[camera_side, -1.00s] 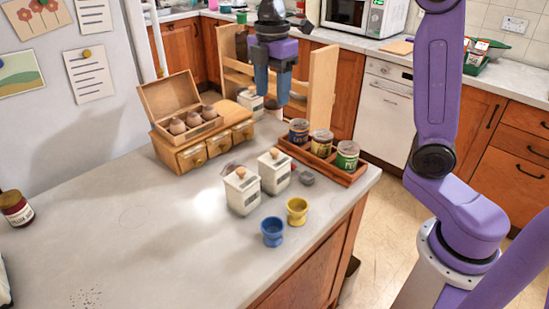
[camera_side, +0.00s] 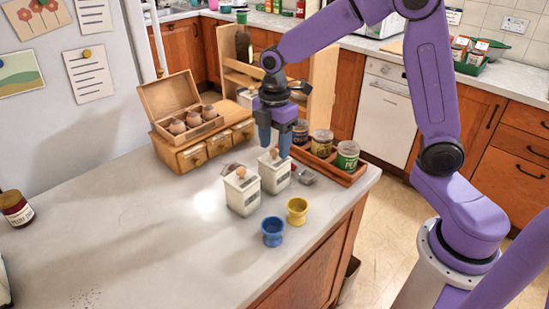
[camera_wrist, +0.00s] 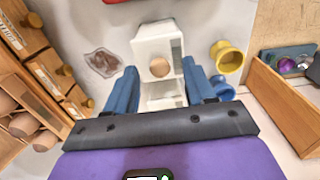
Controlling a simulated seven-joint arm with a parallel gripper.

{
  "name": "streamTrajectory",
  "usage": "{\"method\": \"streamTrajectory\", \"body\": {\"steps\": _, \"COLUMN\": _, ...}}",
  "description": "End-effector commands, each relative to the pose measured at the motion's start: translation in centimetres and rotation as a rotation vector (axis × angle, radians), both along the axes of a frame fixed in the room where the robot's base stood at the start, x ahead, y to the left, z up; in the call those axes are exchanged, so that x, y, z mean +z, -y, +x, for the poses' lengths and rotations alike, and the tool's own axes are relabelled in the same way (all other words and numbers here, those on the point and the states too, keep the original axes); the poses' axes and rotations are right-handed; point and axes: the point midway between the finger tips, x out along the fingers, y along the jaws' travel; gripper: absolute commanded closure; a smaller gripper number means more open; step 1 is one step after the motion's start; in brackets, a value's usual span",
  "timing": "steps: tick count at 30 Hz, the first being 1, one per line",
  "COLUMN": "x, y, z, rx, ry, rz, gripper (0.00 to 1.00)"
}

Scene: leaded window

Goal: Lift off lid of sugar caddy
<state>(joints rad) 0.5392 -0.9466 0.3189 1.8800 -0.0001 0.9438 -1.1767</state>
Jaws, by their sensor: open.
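Two white caddies with round wooden knobs on their lids stand side by side on the counter, the front caddy (camera_side: 242,192) and the rear caddy (camera_side: 275,177). I cannot read which is sugar. My gripper (camera_side: 274,142) points down above the rear caddy, fingers apart and empty. In the wrist view, a lidded white caddy (camera_wrist: 153,46) with its wooden knob (camera_wrist: 159,67) lies between the two blue fingers (camera_wrist: 160,80). Part of a second white caddy shows below it, partly hidden by my gripper.
A yellow cup (camera_side: 297,211) and a blue cup (camera_side: 272,232) stand in front. A wooden tray (camera_side: 357,177) with tins is at the right, near the counter edge. A wooden chest (camera_side: 180,158) with an open lid is behind left. The counter's left part is mostly clear.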

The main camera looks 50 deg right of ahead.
Motion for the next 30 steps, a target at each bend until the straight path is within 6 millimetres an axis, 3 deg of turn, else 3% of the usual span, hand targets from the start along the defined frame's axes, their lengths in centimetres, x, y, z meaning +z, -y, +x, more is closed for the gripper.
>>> {"method": "streamTrajectory", "body": {"steps": 3, "x": -0.93, "y": -0.03, "z": -0.02, "rx": 0.001, "ry": -0.001, "rz": 0.000, "gripper": 0.46}}
{"method": "streamTrajectory", "body": {"steps": 11, "x": -1.06, "y": -0.04, "z": 0.01, "rx": 0.000, "ry": 0.001, "rz": 0.001, "gripper": 0.46}}
{"method": "streamTrajectory", "body": {"steps": 16, "x": -1.04, "y": -0.03, "z": 0.01, "rx": 0.000, "ry": 0.001, "rz": 0.001, "gripper": 1.00}}
{"method": "streamTrajectory", "body": {"steps": 30, "x": -0.30, "y": -0.03, "z": 0.06, "rx": 0.000, "ry": 0.003, "rz": 0.001, "gripper": 1.00}}
